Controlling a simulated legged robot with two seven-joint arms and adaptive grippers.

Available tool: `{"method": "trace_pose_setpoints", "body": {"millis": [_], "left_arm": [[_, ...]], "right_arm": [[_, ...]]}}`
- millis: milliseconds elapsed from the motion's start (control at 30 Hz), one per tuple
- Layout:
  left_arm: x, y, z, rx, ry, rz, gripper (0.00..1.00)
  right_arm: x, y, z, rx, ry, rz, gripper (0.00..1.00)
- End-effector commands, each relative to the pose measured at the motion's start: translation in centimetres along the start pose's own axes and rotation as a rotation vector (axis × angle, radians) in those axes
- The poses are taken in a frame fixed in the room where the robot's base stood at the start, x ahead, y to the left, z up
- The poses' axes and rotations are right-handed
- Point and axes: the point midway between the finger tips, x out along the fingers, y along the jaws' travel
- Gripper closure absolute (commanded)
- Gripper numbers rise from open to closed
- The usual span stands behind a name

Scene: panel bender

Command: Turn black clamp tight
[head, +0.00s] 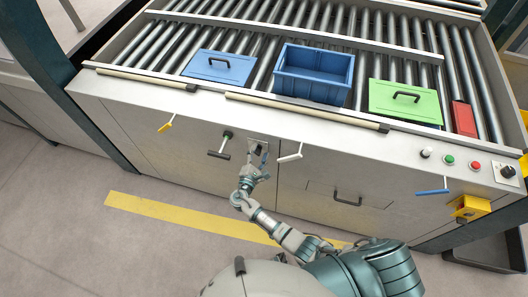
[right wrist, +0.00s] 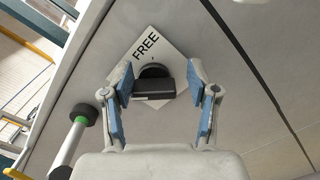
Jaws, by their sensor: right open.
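The black clamp (right wrist: 153,88) is a dark knob with a flat bar handle on a white square plate (right wrist: 172,48) marked FREE, on the machine's front panel. My right gripper (right wrist: 158,76) is open, its two blue-padded fingers on either side of the clamp's bar. A small gap shows on the right; on the left I cannot tell whether the finger touches. In the head view my right gripper (head: 259,157) is at the plate (head: 254,139) on the front panel and partly hides the clamp. My left gripper is not in view.
A black-ended lever with a green collar (head: 227,135) is just left of the gripper; a white handle (head: 290,155) is to its right. Above are rollers with a blue bin (head: 313,88), blue lid (head: 220,67) and green lid (head: 405,102). A yellow floor stripe (head: 160,213) lies below.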

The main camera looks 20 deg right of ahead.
Motion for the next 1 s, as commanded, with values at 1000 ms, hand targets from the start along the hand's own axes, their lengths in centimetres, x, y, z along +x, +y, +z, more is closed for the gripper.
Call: {"method": "trace_pose_setpoints", "body": {"millis": [1000], "left_arm": [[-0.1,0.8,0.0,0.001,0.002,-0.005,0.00]], "right_arm": [[-10.8,-1.2,0.9,0.015,0.016,-0.003,0.25]]}}
